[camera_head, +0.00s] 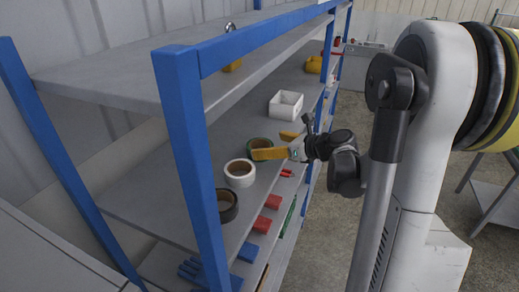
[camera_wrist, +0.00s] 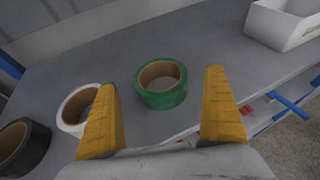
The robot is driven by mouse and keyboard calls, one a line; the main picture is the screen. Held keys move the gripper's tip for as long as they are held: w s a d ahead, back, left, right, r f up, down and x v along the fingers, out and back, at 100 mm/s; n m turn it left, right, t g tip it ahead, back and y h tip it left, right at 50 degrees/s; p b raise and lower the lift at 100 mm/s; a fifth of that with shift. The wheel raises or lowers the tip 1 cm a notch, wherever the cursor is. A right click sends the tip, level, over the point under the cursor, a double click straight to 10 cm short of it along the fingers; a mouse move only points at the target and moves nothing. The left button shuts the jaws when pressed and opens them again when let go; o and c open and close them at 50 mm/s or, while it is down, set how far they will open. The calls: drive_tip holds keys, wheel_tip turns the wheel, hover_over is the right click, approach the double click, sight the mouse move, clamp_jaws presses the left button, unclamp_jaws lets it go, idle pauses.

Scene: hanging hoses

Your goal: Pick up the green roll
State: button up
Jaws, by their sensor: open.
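The green roll (camera_wrist: 165,98) lies flat on a grey shelf, its brown core facing up. In the head view the green roll (camera_head: 257,143) is partly hidden by a finger of my gripper. My gripper (camera_head: 275,145) reaches in over the front edge of the shelf. In the wrist view its two yellow fingers are spread wide, and my gripper (camera_wrist: 163,108) is open and empty. The green roll shows between and beyond the fingertips. I cannot tell whether a finger touches it.
A white roll (camera_head: 240,173) and a black roll (camera_head: 228,206) lie nearer on the same shelf. A white box (camera_head: 286,104) stands farther along. A blue post (camera_head: 190,150) and upper shelf (camera_head: 120,80) bound the space. Red items (camera_head: 262,224) lie on the lower shelf.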

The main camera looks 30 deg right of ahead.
sight(263, 146)
drive_tip(key=x, duration=0.4)
drive_tip(key=shift+w+a+f, duration=0.1)
drive_tip(key=shift+w+f, duration=0.1)
drive_tip(key=shift+f, duration=0.3)
drive_tip(key=shift+s, duration=0.15)
drive_tip(key=shift+c, duration=1)
drive_tip(key=c, duration=1.1)
drive_tip(key=shift+o, duration=0.2)
